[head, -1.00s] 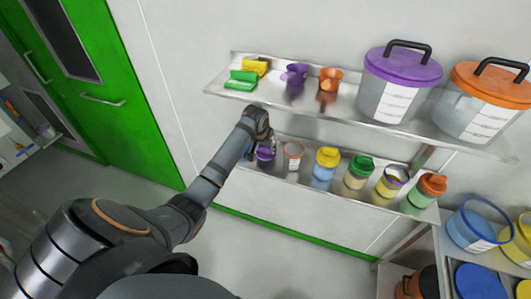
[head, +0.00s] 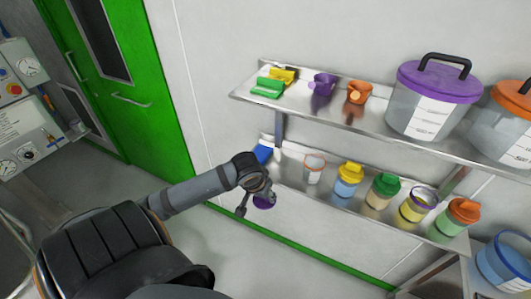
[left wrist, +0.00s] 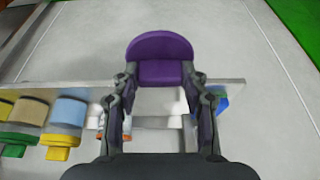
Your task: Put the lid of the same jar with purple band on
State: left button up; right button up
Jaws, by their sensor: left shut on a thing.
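My left gripper (head: 257,199) is shut on a purple lid (head: 263,202), held clear of the lower shelf's front edge. In the left wrist view the purple lid (left wrist: 160,60) sits between the two fingers (left wrist: 160,105), its rounded part pointing away. On the lower shelf (head: 333,192) stand two jars without lids: a pale one with an orange rim (head: 313,168), and one with yellow in it (head: 414,209) and a dark, perhaps purplish, upper edge. My right gripper is out of view.
Lidded blue-yellow (head: 347,181), green (head: 382,190) and orange (head: 459,219) jars share the lower shelf. A blue item (head: 263,153) is at its left end. The floor below is free.

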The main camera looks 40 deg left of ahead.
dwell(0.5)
pick_arm(q)
jog(key=shift+w+d, duration=0.1)
jog(key=shift+w, duration=0.2)
jog(key=w+d+r+m, duration=0.1)
jog(key=w+d+r, duration=0.1)
jog(key=w+d, duration=0.2)
jog(key=w+d+r+m+h, duration=0.1)
jog(key=w+d, duration=0.4)
jog(key=d, duration=0.5)
jog(key=shift+r+m, duration=0.4)
jog(key=shift+r, duration=0.15)
jog(key=shift+f, duration=0.1)
